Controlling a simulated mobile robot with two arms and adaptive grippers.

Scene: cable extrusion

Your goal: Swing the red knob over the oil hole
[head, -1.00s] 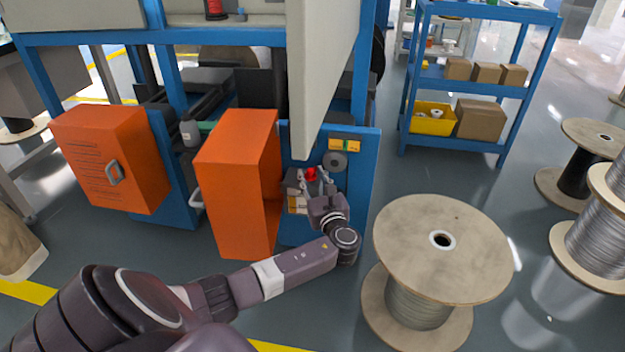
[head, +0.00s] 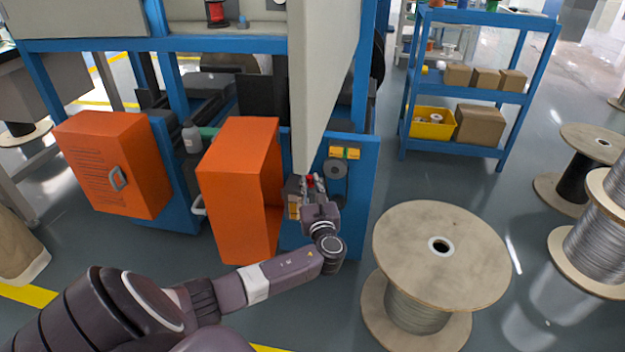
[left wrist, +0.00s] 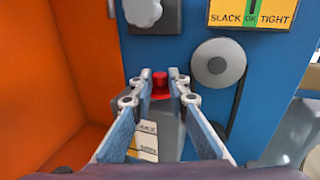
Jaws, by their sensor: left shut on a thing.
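The red knob (left wrist: 160,78) is a small red cylinder on a red base, on top of a grey box (left wrist: 166,130) against the blue machine panel (left wrist: 192,62). My left gripper (left wrist: 160,92) is around the knob's base, its two fingers closed in from either side. In the head view my left gripper (head: 313,184) reaches the machine's front, with a bit of red knob (head: 310,179) showing between its fingertips. I cannot make out the oil hole; the fingers and box hide part of that area. My right gripper is not in view.
An open orange cabinet door (head: 240,190) stands just left of the gripper. A grey panel (head: 315,80) hangs above it. A grey pulley (left wrist: 218,64) sits to the right, under a slack/tight sign (left wrist: 253,15). A large cable spool (head: 440,250) stands on the floor at right.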

